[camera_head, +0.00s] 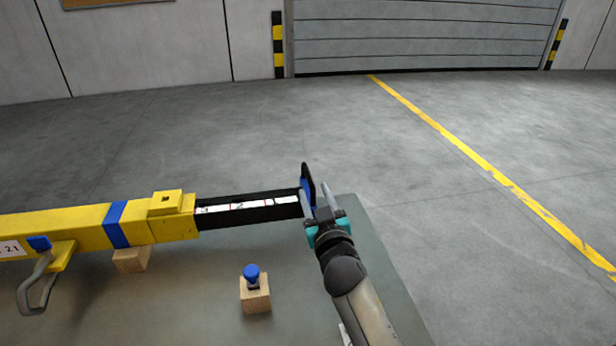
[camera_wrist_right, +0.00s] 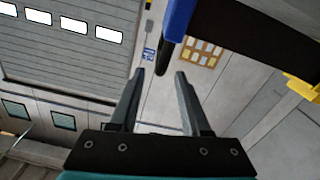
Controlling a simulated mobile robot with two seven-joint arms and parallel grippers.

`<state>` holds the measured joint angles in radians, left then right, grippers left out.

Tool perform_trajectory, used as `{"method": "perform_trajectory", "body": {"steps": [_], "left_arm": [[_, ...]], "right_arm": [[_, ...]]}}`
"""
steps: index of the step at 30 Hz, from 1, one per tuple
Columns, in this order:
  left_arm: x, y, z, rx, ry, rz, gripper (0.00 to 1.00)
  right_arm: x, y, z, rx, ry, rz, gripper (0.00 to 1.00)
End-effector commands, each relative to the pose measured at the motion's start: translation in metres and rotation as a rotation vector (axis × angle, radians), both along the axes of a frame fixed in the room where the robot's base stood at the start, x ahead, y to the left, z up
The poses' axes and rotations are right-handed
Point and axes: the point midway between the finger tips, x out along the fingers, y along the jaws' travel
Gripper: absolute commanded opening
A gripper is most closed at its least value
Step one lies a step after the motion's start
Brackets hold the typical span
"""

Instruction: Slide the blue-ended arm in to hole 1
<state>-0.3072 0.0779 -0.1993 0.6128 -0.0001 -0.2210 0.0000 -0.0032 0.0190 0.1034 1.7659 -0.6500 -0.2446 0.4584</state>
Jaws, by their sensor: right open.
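The blue-ended arm (camera_head: 247,210) is a black bar with a white numbered strip. It sticks out to the right from a yellow beam (camera_head: 60,231) with a blue band. Its blue and black end plate (camera_head: 308,186) stands upright at the bar's right end. My right gripper (camera_head: 317,192) is open beside this end plate in the head view, with nothing visible between its fingers. In the right wrist view the open fingers (camera_wrist_right: 160,74) point up, and the blue end (camera_wrist_right: 178,20) is above and right of them. I cannot tell whether they touch. My left gripper is not in view.
A blue-topped pin (camera_head: 252,272) stands on a wooden block (camera_head: 256,296) at the front of the grey table (camera_head: 200,290). Another wooden block (camera_head: 131,259) is under the beam. A metal handle (camera_head: 36,290) hangs at left. Floor beyond the table is clear.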

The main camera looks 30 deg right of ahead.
Motion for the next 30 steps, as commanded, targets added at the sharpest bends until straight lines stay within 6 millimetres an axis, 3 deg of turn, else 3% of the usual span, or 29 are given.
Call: {"method": "perform_trajectory", "body": {"steps": [9, 15, 28, 30], "left_arm": [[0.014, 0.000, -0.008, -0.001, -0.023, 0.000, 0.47], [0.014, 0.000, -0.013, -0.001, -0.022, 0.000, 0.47], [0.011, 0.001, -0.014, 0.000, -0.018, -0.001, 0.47], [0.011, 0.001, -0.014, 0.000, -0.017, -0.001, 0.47]], "right_arm": [[0.050, -0.013, 0.000, -0.001, -0.001, -0.002, 0.47], [0.069, -0.018, -0.001, 0.000, 0.000, 0.000, 0.47], [0.077, -0.020, 0.000, 0.000, 0.000, 0.000, 0.47], [0.077, -0.020, 0.000, 0.000, 0.000, -0.001, 0.41]]}}
